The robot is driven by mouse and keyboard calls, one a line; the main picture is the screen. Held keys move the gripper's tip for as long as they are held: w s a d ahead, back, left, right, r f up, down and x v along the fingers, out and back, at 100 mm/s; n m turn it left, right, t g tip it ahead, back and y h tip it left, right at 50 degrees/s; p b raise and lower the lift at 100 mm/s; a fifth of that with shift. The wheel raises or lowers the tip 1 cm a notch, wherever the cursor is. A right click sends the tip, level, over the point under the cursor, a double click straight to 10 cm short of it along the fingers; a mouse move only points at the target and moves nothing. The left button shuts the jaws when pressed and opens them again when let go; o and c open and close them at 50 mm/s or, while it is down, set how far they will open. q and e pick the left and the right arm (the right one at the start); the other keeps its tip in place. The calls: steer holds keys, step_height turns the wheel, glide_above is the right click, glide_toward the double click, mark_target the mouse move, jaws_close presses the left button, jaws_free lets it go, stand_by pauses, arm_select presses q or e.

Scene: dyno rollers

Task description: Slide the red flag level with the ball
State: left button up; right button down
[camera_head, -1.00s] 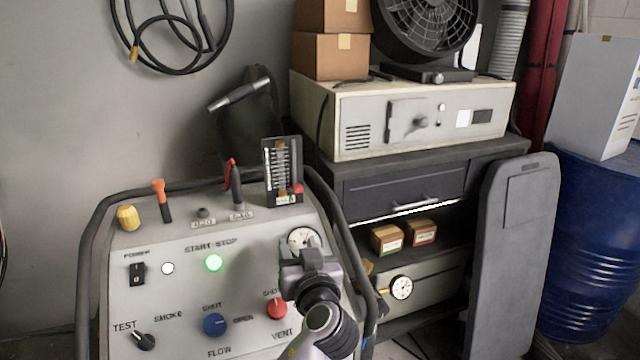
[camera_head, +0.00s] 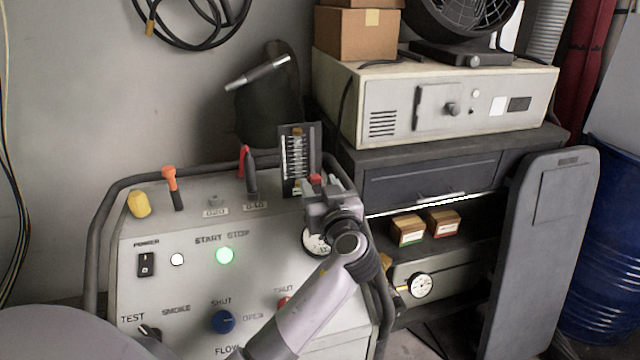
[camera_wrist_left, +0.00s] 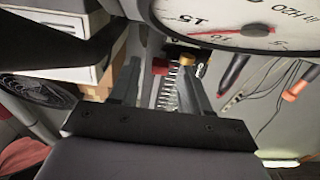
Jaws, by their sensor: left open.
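The flow meter (camera_head: 298,150) is a dark upright panel with a clear scaled tube, at the back right of the grey console top. The red flag (camera_head: 315,179) sits low on its right side. My left gripper (camera_head: 318,188) is open just in front of the meter's lower end and partly covers it. In the left wrist view, the red flag (camera_wrist_left: 160,67) appears between the open fingers (camera_wrist_left: 160,75), apart from a clear grip. A brass knob (camera_wrist_left: 187,60) shows beside it. I cannot make out the ball in the tube. My right gripper is not in view.
A round dial gauge (camera_head: 317,243) lies just below my left gripper and looms close in the wrist view. A black tube rail (camera_head: 110,200) rims the console.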

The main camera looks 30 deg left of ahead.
arm_select(q)
steer(key=shift+a, duration=0.1)
jaws_close()
step_height(320, 180, up, 8)
steer(key=shift+r+p, duration=0.1)
steer(key=shift+p, duration=0.95)
jaws_free()
